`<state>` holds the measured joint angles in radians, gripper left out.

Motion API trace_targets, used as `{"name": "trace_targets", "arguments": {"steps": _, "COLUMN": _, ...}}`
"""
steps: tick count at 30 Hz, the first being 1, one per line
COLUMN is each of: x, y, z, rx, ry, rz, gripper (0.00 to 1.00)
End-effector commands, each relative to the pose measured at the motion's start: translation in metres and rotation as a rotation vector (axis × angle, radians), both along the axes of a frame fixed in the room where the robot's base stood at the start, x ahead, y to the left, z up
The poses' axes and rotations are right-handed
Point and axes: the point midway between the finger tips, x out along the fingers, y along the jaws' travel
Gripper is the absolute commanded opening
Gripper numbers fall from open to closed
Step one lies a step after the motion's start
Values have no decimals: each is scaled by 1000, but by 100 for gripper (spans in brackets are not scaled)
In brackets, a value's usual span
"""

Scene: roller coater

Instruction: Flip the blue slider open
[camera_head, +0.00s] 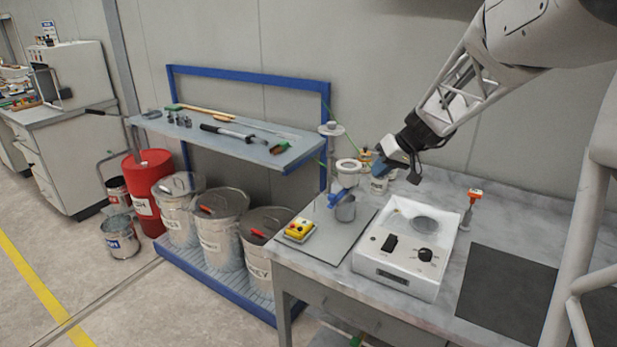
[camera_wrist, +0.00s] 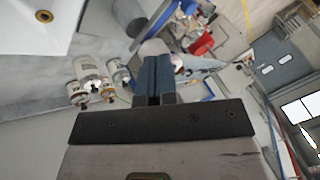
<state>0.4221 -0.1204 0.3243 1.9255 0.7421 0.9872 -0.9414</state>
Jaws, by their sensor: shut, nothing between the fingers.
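The blue slider (camera_head: 338,198) sits on the upright stand with the white ring (camera_head: 348,166), just above a grey metal cup (camera_head: 345,211). In the wrist view a blue piece beside the grey cup (camera_wrist: 127,14) looks like the slider (camera_wrist: 163,20). My gripper (camera_head: 380,168) is shut and empty, up and to the right of the slider and apart from it in the head view. In the wrist view its blue fingers (camera_wrist: 153,75) lie together, and their tips partly cover the white round part behind them.
A yellow button box (camera_head: 299,230) is at the left on the grey plate. Small jars stand behind my gripper. A blue-framed tool shelf (camera_head: 230,135) is farther left.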

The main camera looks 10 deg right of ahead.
Motion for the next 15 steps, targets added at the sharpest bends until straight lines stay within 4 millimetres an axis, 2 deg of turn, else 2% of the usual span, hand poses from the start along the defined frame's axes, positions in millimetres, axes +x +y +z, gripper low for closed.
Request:
{"name": "trace_targets", "arguments": {"steps": 5, "x": 7, "y": -8, "z": -2, "rx": 6, "ry": -12, "rz": 1, "gripper": 0}}
{"name": "trace_targets", "arguments": {"steps": 15, "x": 7, "y": -8, "z": -2, "rx": 7, "ry": -13, "rz": 1, "gripper": 0}}
